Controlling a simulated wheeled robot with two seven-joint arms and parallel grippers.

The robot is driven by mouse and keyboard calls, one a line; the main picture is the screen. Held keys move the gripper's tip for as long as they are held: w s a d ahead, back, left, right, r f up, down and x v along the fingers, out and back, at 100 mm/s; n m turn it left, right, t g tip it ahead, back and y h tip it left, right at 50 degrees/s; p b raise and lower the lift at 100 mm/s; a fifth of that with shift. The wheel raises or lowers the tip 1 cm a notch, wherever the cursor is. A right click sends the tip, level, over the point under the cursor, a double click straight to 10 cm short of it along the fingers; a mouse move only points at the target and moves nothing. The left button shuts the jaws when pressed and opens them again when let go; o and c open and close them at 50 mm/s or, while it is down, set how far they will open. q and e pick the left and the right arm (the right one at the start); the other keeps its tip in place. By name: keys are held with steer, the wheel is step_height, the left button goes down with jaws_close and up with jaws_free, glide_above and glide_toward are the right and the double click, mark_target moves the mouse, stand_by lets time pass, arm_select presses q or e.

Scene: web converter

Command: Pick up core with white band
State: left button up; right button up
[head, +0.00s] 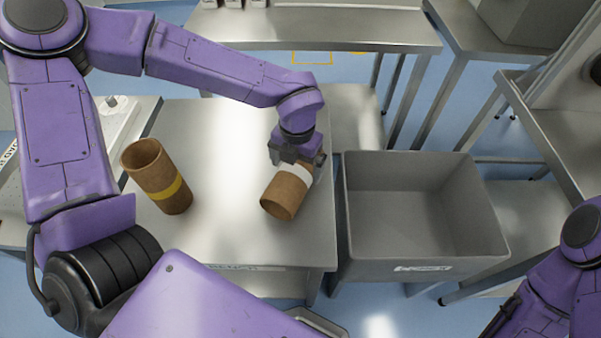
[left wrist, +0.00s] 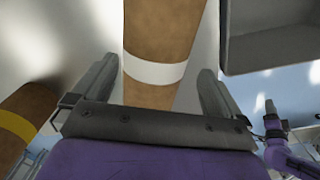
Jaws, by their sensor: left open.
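The core with the white band (head: 283,196) is a brown cardboard tube on the steel table, near its right edge. It appears tilted or lying in the head view. My left gripper (head: 298,162) is over its far end, at the white band. In the left wrist view, the core (left wrist: 160,45) runs between the two open fingers of the left gripper (left wrist: 158,95), one on each side with a small gap. The white band (left wrist: 155,72) lies between the fingers. A second core with a yellow band (head: 160,180) stands to the left, apart from the gripper. My right gripper is not seen.
An empty grey bin (head: 425,258) stands right beside the table's right edge. The steel table (head: 225,225) has bare room between the two cores. More steel tables (head: 330,28) stand behind and at the right.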

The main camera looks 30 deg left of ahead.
arm_select(q)
steer(key=f, duration=0.3)
steer(key=a+f, duration=0.1)
steer(key=f, duration=0.1)
steer(key=shift+w+f+p, duration=0.15)
steer(key=shift+f+p, duration=0.15)
steer(key=shift+p, duration=0.1)
steer(key=shift+d+f, duration=0.2)
steer(key=shift+f, duration=0.15)
steer(key=shift+a, duration=0.1)
steer(key=c, duration=0.7)
steer(key=shift+c, duration=0.2)
